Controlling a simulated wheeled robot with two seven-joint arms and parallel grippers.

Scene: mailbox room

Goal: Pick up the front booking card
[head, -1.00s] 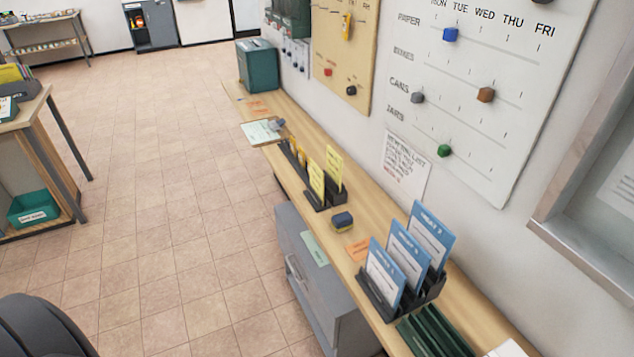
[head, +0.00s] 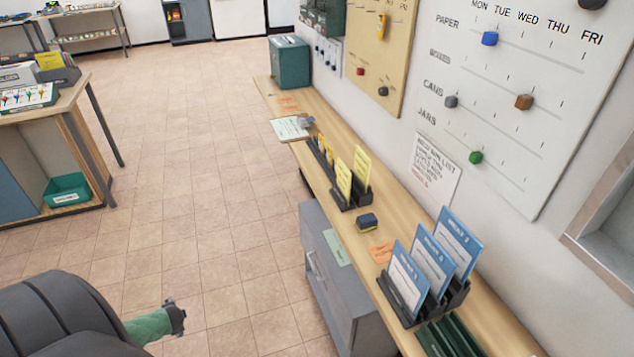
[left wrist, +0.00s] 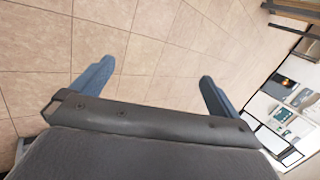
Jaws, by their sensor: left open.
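Several tall cards stand on the long wooden wall shelf, and their print is too blurred to tell which are booking cards. Three blue-and-white cards stand in a black rack (head: 462,296); the frontmost blue-and-white card (head: 406,277) is nearest me. Yellow cards (head: 343,178) stand in a black holder farther along. My left gripper (left wrist: 156,72) is open in the left wrist view, its two blue fingers apart with only floor tiles between them. My left arm shows at the lower left of the head view, well away from the cards. My right gripper is not in view.
A green slotted holder (head: 450,338) stands beside the rack on the near side. A grey cabinet (head: 335,285) juts out below the shelf (head: 415,208). A blue-and-yellow block (head: 366,221) and an orange slip (head: 381,251) lie on the shelf. Open tiled floor lies to the left.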

